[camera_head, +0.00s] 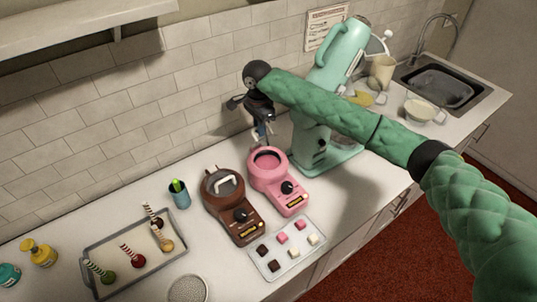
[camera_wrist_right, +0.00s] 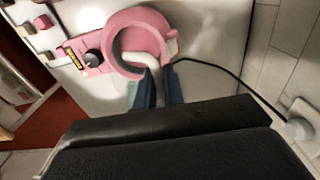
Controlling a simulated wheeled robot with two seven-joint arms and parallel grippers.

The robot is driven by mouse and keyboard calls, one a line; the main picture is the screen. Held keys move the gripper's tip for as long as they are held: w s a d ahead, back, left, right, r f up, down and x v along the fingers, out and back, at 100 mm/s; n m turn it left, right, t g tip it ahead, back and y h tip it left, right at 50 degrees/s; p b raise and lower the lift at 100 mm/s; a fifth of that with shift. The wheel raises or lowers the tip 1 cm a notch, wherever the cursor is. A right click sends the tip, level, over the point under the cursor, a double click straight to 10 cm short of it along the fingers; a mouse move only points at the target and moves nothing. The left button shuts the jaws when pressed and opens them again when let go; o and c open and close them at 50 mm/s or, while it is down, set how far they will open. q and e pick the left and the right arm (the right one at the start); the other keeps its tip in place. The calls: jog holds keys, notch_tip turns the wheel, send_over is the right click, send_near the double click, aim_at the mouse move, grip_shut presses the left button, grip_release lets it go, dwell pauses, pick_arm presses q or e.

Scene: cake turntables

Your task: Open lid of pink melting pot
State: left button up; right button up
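The pink melting pot (camera_head: 288,196) stands on the white counter, and its round opening with a darker pink inside shows in the head view. My right gripper (camera_head: 262,134) is at the back edge of that opening, pointing down. In the right wrist view, the pink pot (camera_wrist_right: 92,58) is ahead of the fingers. A curved white handle (camera_wrist_right: 155,80) lies between the two blue-grey fingers (camera_wrist_right: 156,92), which appear closed on it. The lid itself is hard to make out, so its exact tilt cannot be told. My left gripper is not in view.
A brown melting pot (camera_head: 240,228) with a white-handled lid stands close left of the pink pot. A mint stand mixer (camera_head: 318,120) stands close right. A chocolate tray (camera_head: 268,246) lies in front. A cup (camera_head: 180,199) and a grey tray (camera_head: 93,246) are at left.

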jog(key=w+a+f, duration=0.2)
jog(key=w+a, duration=0.3)
jog(key=w, duration=0.2)
jog(key=shift+w+a, duration=0.25)
jog(key=shift+w, duration=0.05)
jog(key=o, duration=1.2)
dwell(0.5)
jog(key=shift+r, duration=0.1)
jog(key=shift+r, duration=3.5)
